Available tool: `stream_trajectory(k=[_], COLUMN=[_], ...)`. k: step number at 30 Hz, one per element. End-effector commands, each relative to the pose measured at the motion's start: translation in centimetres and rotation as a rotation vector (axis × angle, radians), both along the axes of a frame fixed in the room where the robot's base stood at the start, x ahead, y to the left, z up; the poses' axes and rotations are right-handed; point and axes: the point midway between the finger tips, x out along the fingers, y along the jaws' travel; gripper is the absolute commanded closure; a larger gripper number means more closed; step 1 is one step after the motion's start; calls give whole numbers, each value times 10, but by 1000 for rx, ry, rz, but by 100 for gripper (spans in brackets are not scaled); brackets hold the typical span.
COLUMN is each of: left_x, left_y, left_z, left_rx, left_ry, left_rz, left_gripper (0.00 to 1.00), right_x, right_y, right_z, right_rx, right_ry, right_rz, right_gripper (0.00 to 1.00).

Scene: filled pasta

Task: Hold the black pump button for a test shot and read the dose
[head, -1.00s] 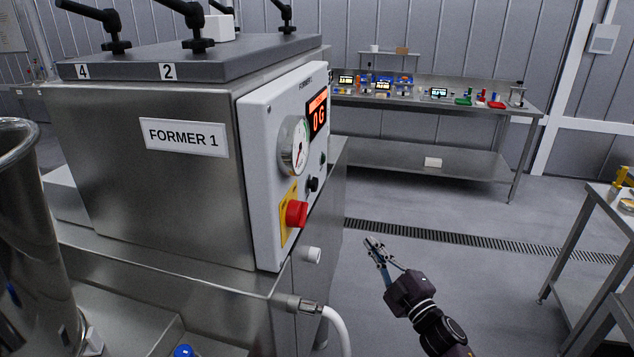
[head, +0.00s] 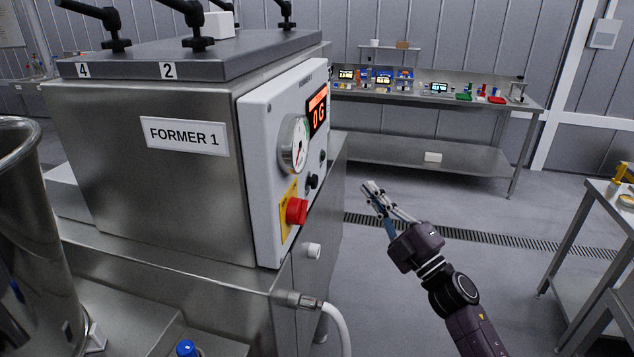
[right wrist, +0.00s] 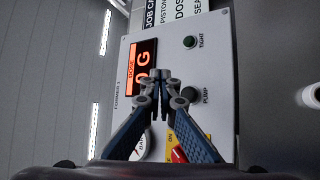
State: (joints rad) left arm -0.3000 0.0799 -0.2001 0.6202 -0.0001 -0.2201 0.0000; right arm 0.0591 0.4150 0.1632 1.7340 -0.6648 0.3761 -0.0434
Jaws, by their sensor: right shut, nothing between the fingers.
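The black pump button (head: 312,181) sits on the white control panel (head: 262,190) of the FORMER 1 machine. It also shows in the right wrist view beside the word PUMP (right wrist: 188,93), partly behind the fingers. The dose display (head: 318,114) reads 0 G in orange, and it also shows in the right wrist view (right wrist: 142,66). My right gripper (head: 370,187) is shut and empty, in the air to the right of the panel, apart from the button. In the right wrist view its fingertips (right wrist: 162,78) point at the panel. My left gripper is not in view.
A red stop knob (head: 296,211) on a yellow plate and a round gauge (head: 294,144) are near the button. A TIGHT button or lamp (right wrist: 190,41) is on the panel. A steel hopper (head: 30,230) stands at left, a side table (head: 607,200) at right.

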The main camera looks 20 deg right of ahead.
Motion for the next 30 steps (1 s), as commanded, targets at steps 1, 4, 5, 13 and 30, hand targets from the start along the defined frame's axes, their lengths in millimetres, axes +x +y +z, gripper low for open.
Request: stream_trajectory(k=[1, 4, 5, 13, 30], left_x=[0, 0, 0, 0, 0], left_y=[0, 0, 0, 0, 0], left_z=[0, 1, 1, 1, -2], left_rx=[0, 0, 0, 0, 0], left_ry=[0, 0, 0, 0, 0], left_rz=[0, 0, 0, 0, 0], left_gripper=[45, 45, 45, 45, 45], right_x=[2, 8, 10, 32, 48], right_y=[3, 12, 16, 48, 70], right_z=[1, 1, 1, 1, 0], right_rx=[2, 3, 3, 3, 1], right_ry=[-1, -1, -2, -1, 0], right_rz=[0, 2, 2, 2, 0], right_gripper=[100, 100, 100, 100, 100])
